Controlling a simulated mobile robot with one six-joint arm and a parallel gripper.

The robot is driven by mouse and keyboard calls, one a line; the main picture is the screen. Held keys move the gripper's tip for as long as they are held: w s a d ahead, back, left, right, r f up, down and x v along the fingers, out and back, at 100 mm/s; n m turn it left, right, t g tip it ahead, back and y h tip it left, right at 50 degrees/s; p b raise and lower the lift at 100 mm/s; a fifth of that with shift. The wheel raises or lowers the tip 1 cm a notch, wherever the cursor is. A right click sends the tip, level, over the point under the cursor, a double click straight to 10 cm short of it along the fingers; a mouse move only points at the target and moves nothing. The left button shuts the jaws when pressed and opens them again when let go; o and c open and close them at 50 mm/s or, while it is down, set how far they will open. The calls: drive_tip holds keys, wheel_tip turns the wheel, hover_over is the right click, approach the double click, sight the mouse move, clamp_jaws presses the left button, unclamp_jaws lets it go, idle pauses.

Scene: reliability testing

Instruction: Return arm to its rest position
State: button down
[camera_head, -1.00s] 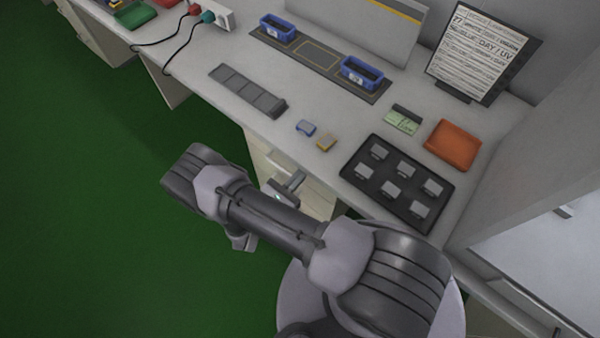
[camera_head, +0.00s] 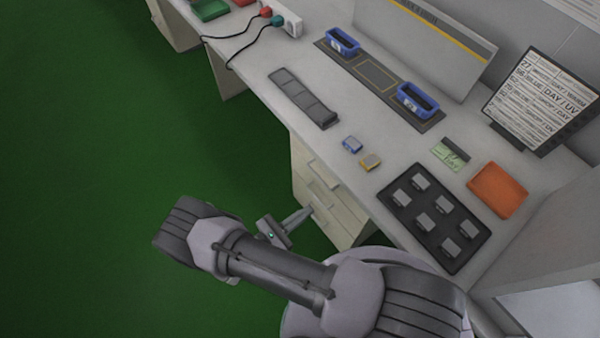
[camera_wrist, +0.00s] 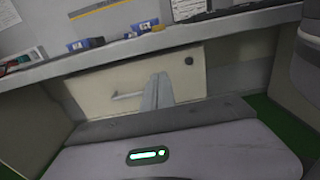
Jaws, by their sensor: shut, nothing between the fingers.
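My arm folds low in front of the workbench (camera_head: 335,192) in the head view, over the green floor (camera_head: 110,180). My gripper (camera_head: 308,211) pokes out beyond the forearm, in front of the drawer unit (camera_head: 335,217). In the wrist view my gripper (camera_wrist: 158,82) has its fingers together, with nothing between them. Behind the fingers, the wrist view shows a drawer front (camera_wrist: 115,90) with a handle. Whether the fingertips are clear of the drawer front cannot be told exactly. Part of my gripper's body is hidden behind the forearm.
On the bench are a black tray (camera_head: 397,216) with several grey blocks, an orange box (camera_head: 498,190), a blue block (camera_head: 352,144), a yellow block (camera_head: 371,161), two blue bins (camera_head: 342,43) and a dark strip (camera_head: 303,97). A sign (camera_head: 540,100) stands behind. The floor left is clear.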

wheel_tip(320, 180, up, 14)
drive_tip(key=w+d+m+g+y, duration=0.1)
drive_tip(key=w+m+g+y, duration=0.1)
drive_tip(key=m+g, duration=0.7)
drive_tip(key=s+d+r+m+t+y, duration=0.1)
drive_tip(key=s+r+m+y, duration=0.2)
drive_tip(key=r, duration=0.6)
drive_tip(key=s+d+r+m+t+y, duration=0.2)
drive_tip(key=r+m+y, duration=0.5)
drive_tip(key=r+m, duration=0.2)
drive_tip(key=s+d+r+m+t+y, duration=0.2)
drive_tip(key=r+m+y, duration=0.3)
drive_tip(key=r+m, duration=0.3)
drive_tip(key=shift+s+d+r, duration=0.15)
drive_tip(key=shift+s+r, duration=0.45)
drive_tip(key=shift+s, duration=0.25)
